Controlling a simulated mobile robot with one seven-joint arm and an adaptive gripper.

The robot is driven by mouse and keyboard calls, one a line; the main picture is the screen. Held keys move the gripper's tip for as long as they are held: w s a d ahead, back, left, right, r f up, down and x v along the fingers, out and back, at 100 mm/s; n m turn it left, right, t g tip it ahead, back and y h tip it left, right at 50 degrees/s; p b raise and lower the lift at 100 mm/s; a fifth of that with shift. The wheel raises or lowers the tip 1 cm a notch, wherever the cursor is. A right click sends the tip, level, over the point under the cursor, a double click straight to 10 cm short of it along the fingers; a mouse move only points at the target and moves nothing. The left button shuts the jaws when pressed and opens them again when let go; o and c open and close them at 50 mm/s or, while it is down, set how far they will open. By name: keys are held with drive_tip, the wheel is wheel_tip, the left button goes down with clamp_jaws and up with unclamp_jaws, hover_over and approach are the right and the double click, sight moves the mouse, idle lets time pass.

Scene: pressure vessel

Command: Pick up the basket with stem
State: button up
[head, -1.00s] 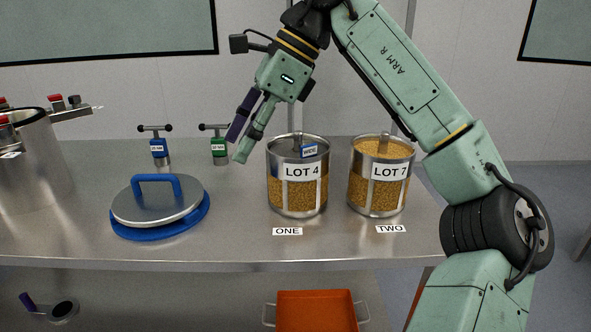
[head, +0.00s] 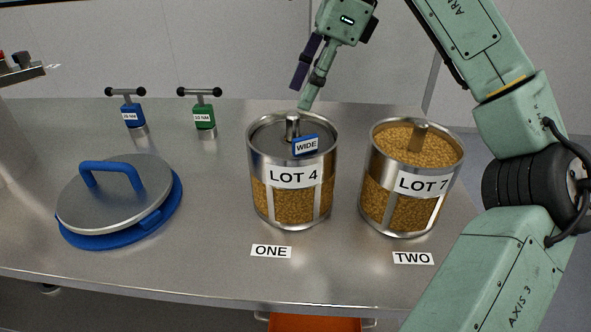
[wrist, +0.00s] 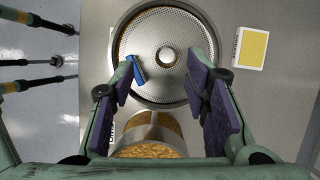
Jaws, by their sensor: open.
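The LOT 4 basket (head: 284,202) stands upright above label ONE in the head view. It is a steel can with golden grains behind its side windows, a perforated top, a central stem (head: 292,126) and a blue WIDE tag (head: 305,146). My gripper (head: 303,95) is open and empty above LOT 4. In the wrist view its purple-padded fingers (wrist: 165,92) spread either side below the stem (wrist: 167,57), apart from it. The tag (wrist: 137,71) lies near the left finger.
The steel table carries a round lid (head: 115,195) with a blue handle at left. A blue T-handled tool (head: 131,115) and a green one (head: 203,115) stand behind. LOT 7 is close right of LOT 4. A yellow card (wrist: 251,48) shows in the wrist view.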

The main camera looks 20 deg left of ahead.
sight(295, 114)
drive_tip(key=shift+x, duration=0.9)
drive_tip(key=shift+w+p+x, duration=0.2)
drive_tip(key=shift+x, duration=1.15)
drive_tip(key=shift+w+p+x, duration=0.15)
drive_tip(key=shift+w+x, duration=0.05)
drive_tip(key=shift+x, duration=1.15)
drive_tip(key=shift+f, duration=0.1)
drive_tip(key=shift+c, duration=0.2)
clamp_jaws()
